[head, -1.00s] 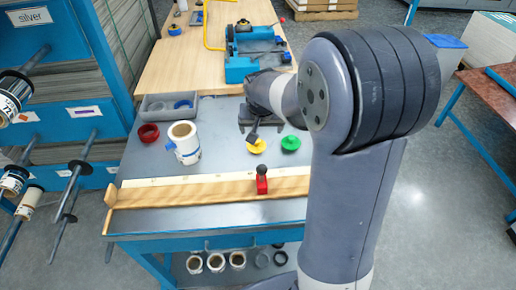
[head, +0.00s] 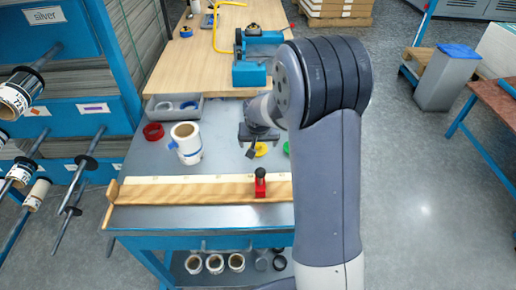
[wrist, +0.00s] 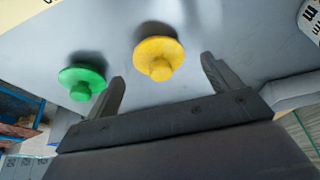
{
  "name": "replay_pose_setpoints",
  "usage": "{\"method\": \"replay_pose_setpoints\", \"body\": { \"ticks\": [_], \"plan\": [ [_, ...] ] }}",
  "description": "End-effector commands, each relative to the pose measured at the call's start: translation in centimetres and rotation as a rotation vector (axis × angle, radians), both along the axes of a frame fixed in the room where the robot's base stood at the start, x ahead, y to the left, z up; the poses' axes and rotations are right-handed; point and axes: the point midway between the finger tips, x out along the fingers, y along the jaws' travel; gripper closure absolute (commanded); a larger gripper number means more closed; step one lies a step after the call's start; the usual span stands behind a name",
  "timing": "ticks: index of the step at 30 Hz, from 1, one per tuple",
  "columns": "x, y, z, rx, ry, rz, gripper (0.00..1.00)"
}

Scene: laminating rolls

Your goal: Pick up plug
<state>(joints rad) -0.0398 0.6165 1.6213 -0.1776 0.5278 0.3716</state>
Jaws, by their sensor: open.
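A yellow plug (head: 261,149) and a green plug (head: 287,147) stand on the grey table top, the yellow one left of the green. In the head view my arm hides most of the green plug. In the wrist view the yellow plug (wrist: 158,57) lies between the lines of the two fingers, a little beyond them, with a round flange and a knob. The green plug (wrist: 82,80) is outside the left finger. My gripper (wrist: 163,72) is open and empty. In the head view my gripper (head: 258,143) hangs over the table close by the yellow plug.
A white roll (head: 187,146) and a red ring (head: 153,131) stand to the left. A grey tray (head: 173,112) is behind them. A wooden rail (head: 200,190) with a red stop (head: 260,186) runs along the front. A blue device (head: 252,72) stands on the wooden table behind.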

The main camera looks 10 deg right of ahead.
Motion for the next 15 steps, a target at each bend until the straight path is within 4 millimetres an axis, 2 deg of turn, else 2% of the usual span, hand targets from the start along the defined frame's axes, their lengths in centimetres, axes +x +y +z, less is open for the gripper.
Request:
{"method": "replay_pose_setpoints", "body": {
  "ticks": [6,15],
  "plan": [
    [1.0,-0.2,-2.1,-0.001,0.002,0.000,0.15],
    [1.2,-0.2,-2.5,0.000,0.000,0.000,0.15]
  ]
}}
